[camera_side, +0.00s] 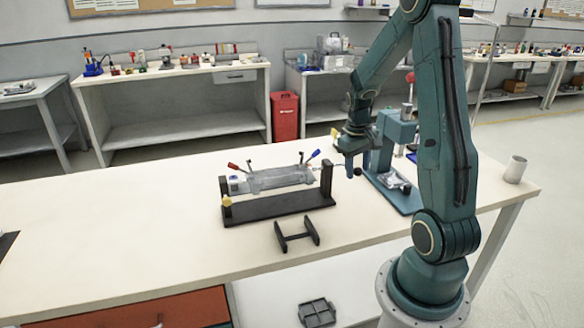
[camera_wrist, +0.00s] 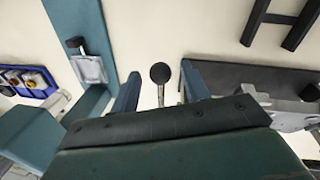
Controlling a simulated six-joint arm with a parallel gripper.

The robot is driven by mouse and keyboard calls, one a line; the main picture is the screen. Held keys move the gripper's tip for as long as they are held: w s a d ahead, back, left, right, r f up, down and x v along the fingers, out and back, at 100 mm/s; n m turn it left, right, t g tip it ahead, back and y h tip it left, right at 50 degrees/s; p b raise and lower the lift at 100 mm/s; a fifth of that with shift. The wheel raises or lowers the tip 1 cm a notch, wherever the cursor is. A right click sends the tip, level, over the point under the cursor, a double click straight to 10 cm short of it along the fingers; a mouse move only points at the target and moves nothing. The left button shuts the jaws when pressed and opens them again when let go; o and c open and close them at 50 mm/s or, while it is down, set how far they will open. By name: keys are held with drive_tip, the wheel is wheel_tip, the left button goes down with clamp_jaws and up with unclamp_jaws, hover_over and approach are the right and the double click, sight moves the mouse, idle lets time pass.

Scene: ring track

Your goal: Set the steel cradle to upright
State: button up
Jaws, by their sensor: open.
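The steel cradle (camera_side: 280,178) is a grey metal trough lying level between two posts on a black base (camera_side: 280,207). It carries a clear tube-like body and clips with red and blue handles. A rod with a black ball knob (camera_side: 357,172) sticks out past the right post. My gripper (camera_side: 350,168) points down at this knob. In the wrist view, the knob (camera_wrist: 160,73) sits between my two open fingers (camera_wrist: 161,85), with space on both sides. Part of the black base and cradle shows at the right of that view.
A blue-green press-like stand (camera_side: 395,150) is close behind and right of my gripper. A small black H-shaped frame (camera_side: 297,235) lies in front of the base. The table's left side is mostly clear.

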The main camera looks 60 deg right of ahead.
drive_tip(key=shift+d+f, duration=0.1)
drive_tip(key=shift+f, duration=0.85)
clamp_jaws()
drive_tip(key=shift+s+a+f, duration=0.1)
drive_tip(key=shift+s+f, duration=0.05)
drive_tip(key=shift+f, duration=0.7)
drive_tip(key=shift+s+a+f, duration=0.1)
drive_tip(key=shift+s+f, duration=0.05)
drive_tip(key=shift+f, duration=0.7)
unclamp_jaws()
drive_tip(key=shift+w+r, duration=0.1)
drive_tip(key=shift+r, duration=0.1)
